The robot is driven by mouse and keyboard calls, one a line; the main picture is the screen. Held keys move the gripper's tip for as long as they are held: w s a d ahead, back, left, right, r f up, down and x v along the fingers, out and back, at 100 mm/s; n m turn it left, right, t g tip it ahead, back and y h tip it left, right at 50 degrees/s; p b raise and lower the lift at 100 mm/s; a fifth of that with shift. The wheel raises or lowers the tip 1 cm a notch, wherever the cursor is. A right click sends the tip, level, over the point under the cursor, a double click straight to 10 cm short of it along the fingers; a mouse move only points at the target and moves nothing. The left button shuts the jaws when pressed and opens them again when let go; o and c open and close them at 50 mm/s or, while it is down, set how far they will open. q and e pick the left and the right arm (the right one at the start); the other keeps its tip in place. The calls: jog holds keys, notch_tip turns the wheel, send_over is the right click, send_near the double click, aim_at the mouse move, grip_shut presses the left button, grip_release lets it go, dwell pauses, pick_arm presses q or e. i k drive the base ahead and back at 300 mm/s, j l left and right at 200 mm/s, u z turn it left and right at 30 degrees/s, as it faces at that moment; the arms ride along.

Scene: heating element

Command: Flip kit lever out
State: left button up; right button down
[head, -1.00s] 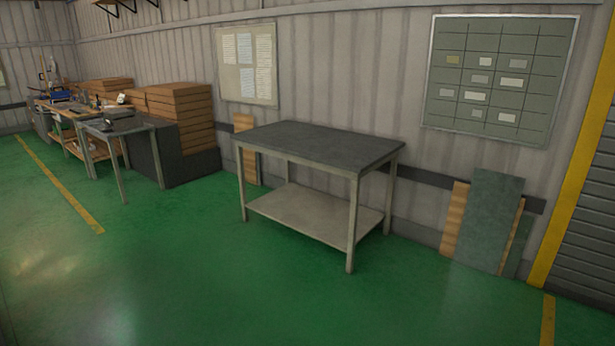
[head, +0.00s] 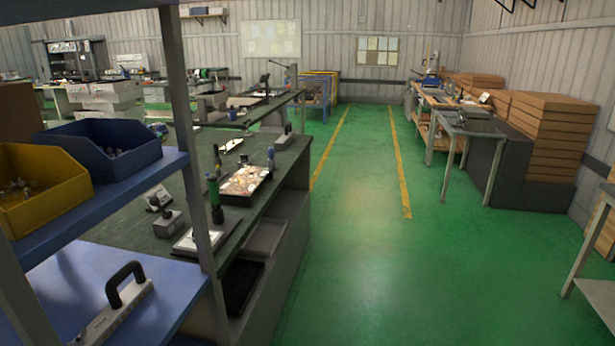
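I cannot pick out the kit lever for certain in the head view. A dark-topped workbench (head: 262,187) on the left carries a shallow tray of shiny small parts (head: 246,181). An upright tool with a green and black handle (head: 215,190) stands beside that tray. A white plate-like item (head: 198,240) and a small grey block-like device (head: 168,223) lie nearer on the bench. Neither of my grippers is in view.
A blue shelf rack with a grey post (head: 184,130) stands close at left, holding a yellow bin (head: 40,205), a blue bin (head: 105,165) and a black-handled metal piece (head: 115,305). Green floor (head: 365,240) is clear. Benches and stacked boxes (head: 550,130) stand at right.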

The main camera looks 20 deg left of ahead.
aim_at(155, 201)
jog(key=i+u, duration=0.25)
jog(key=u, duration=0.25)
jog(key=i+l+u, duration=0.15)
jog(key=u, duration=0.35)
jog(key=i+l+u, duration=0.2)
jog(key=u, duration=0.3)
jog(key=i+l+u, duration=0.15)
jog(key=l+u, duration=0.15)
jog(key=u, duration=0.2)
jog(key=i+l+u, duration=0.1)
jog(key=l+u, duration=0.2)
jog(key=u, duration=0.15)
jog(key=i+l+u, duration=0.15)
jog(key=l+u, duration=0.25)
jog(key=l, duration=0.3)
jog(key=l+u, duration=0.4)
jog(key=l, duration=0.3)
jog(key=i, duration=0.05)
